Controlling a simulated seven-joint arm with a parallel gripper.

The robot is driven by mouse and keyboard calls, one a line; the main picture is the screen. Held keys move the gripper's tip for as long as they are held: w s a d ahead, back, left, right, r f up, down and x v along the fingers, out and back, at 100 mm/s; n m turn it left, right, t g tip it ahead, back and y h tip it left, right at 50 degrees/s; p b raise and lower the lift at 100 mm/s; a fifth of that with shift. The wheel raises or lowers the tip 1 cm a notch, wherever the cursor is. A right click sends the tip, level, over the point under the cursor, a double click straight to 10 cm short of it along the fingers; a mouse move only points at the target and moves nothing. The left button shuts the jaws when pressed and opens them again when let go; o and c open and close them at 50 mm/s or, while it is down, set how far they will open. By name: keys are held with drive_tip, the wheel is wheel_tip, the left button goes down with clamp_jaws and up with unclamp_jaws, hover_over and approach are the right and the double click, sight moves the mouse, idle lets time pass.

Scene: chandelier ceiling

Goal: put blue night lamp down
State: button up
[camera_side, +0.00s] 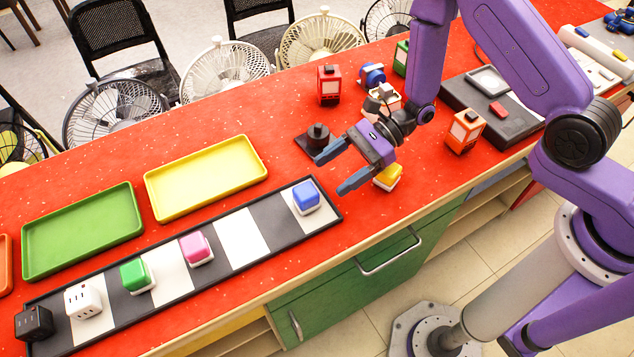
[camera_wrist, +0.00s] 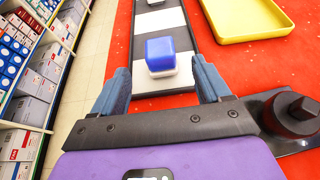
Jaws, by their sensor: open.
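The blue night lamp (camera_side: 306,197), a blue cap on a white base, stands upright on the right end of the black-and-white striped board (camera_side: 240,232). In the wrist view the blue lamp (camera_wrist: 161,55) stands ahead of my fingertips, centred between them, with a gap. My gripper (camera_side: 335,170) is open and empty, to the right of the lamp in the side view and apart from it. In the wrist view my gripper (camera_wrist: 162,80) shows both blue fingers spread.
On the board stand pink (camera_side: 196,248), green (camera_side: 137,275), white (camera_side: 83,300) and black (camera_side: 33,322) blocks. Yellow (camera_side: 206,177) and green (camera_side: 82,230) trays lie behind it. A dark knobbed block (camera_side: 317,138) is close to my gripper. Red (camera_side: 329,85) and orange (camera_side: 465,131) lanterns stand farther right.

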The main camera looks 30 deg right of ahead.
drive_tip(key=shift+v, duration=1.15)
drive_tip(key=shift+s+a+r+n+g, duration=0.1)
drive_tip(key=shift+s+r+n+g, duration=0.2)
drive_tip(key=shift+r+n+g, duration=0.1)
drive_tip(key=s+d+r+n+g+h, duration=0.4)
drive_tip(key=s+r+n+g+h, duration=0.35)
drive_tip(key=s+n, duration=0.55)
drive_tip(key=s+d+r+n+t+h, duration=0.2)
drive_tip(key=s+d+r+n+t, duration=0.1)
drive_tip(key=d+n, duration=0.4)
drive_tip(key=s+d+r+n+t+h, duration=0.3)
drive_tip(key=s+d+r+n+t, duration=0.1)
drive_tip(key=d+n, duration=0.4)
drive_tip(key=shift+s+d+r+n+t+h, duration=0.3)
drive_tip(key=shift+r+n+t, duration=0.2)
drive_tip(key=shift+n+t, duration=0.35)
